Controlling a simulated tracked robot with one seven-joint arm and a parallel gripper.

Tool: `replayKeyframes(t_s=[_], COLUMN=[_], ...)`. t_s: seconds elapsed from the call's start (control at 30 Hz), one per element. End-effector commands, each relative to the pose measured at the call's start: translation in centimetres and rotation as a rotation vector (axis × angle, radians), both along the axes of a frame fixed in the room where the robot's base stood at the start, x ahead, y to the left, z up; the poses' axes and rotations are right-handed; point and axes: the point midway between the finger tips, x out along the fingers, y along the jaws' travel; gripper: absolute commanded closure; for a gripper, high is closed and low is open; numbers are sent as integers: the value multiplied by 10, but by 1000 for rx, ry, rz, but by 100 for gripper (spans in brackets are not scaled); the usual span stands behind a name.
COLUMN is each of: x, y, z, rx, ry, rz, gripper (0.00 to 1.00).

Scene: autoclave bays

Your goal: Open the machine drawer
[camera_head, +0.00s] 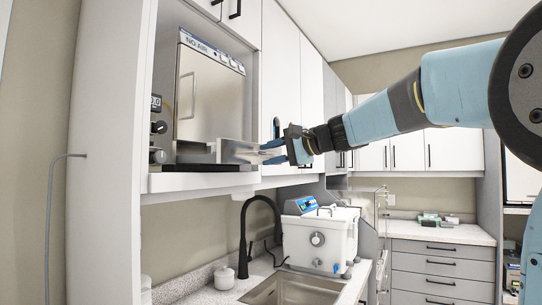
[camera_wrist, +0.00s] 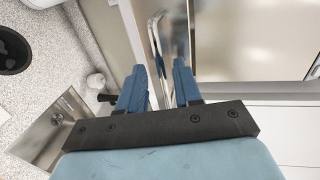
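The machine (camera_head: 205,95) is a steel-fronted unit marked "NO AIR" in a white cabinet bay at the left of the head view. At its foot a pale metal drawer front (camera_head: 237,151) juts out to the right. My gripper (camera_head: 272,151) is right beside this front, fingers pointing at it. In the wrist view my gripper (camera_wrist: 158,82) has its two blue fingers apart. A shiny metal bar (camera_wrist: 158,52), seemingly the handle, runs into the gap between them. I see no firm contact on both sides. The bar's far end is hidden behind my gripper.
White cabinets (camera_head: 281,80) stand right of the machine. Below are a sink (camera_head: 290,290), a black tap (camera_head: 244,235) and a white bath unit (camera_head: 320,238). A grey drawer unit (camera_head: 440,265) stands at the back right. The air below my arm, above the counter, is clear.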

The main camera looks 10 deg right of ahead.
Motion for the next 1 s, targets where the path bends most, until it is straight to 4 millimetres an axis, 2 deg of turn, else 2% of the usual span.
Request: replayKeyframes(t_s=[0.13,0.27,0.7,1.0], x=[-6,-17,-63,-76], y=[-7,-22,-89,-109], z=[3,7,22,26], rx=[0,0,0,0], ry=[-1,-2,0,1], rz=[0,-1,-1,0], gripper=[66,66,66,66])
